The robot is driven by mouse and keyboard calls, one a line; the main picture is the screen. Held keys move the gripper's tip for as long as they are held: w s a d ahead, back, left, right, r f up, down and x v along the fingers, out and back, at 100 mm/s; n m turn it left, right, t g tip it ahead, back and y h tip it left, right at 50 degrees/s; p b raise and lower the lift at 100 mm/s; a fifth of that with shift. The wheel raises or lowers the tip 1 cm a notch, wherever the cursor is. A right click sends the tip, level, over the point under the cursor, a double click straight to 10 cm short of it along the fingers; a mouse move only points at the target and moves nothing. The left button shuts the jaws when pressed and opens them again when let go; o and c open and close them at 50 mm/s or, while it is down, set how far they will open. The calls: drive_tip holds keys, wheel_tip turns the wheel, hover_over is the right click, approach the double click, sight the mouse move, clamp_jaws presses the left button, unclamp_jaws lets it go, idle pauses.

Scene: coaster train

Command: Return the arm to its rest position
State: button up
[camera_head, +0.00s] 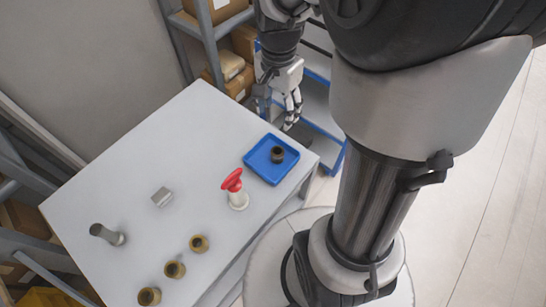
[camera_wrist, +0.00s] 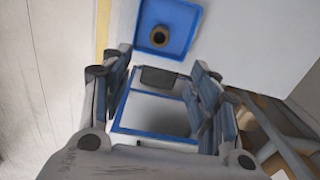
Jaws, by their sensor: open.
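My gripper (camera_head: 277,101) is at the upper middle of the head view, beyond the far right edge of the white table (camera_head: 140,150). It is open and empty. In the wrist view my gripper (camera_wrist: 163,95) shows its two fingers spread apart, with nothing between them but the blue-edged shelf behind. A blue tray (camera_head: 259,176) lies at the table's right corner, close to the gripper but apart from it. A dark ring-shaped part (camera_head: 278,154) stands in the tray. The tray (camera_wrist: 187,12) and the ring part (camera_wrist: 159,36) also show in the wrist view.
A red-and-white upright piece (camera_head: 237,195) stands near the tray. A grey block (camera_head: 161,196), a grey cylinder (camera_head: 105,234) and three brass rings (camera_head: 175,269) sit on the table. A shelf with boxes (camera_head: 236,70) stands behind the table. Open floor (camera_head: 490,200) lies at right.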

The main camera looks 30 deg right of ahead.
drive_tip(key=shift+r, duration=0.1)
idle(0.4)
drive_tip(key=s+a+r+n+t, duration=0.4)
drive_tip(key=s+a+r+n, duration=0.5)
drive_tip(key=s+n, duration=0.4)
drive_tip(key=shift+s+a+r+n+t, duration=0.2)
drive_tip(key=shift+a+r+n+t, duration=0.15)
drive_tip(key=shift+a, duration=0.35)
drive_tip(key=shift+c, duration=0.4)
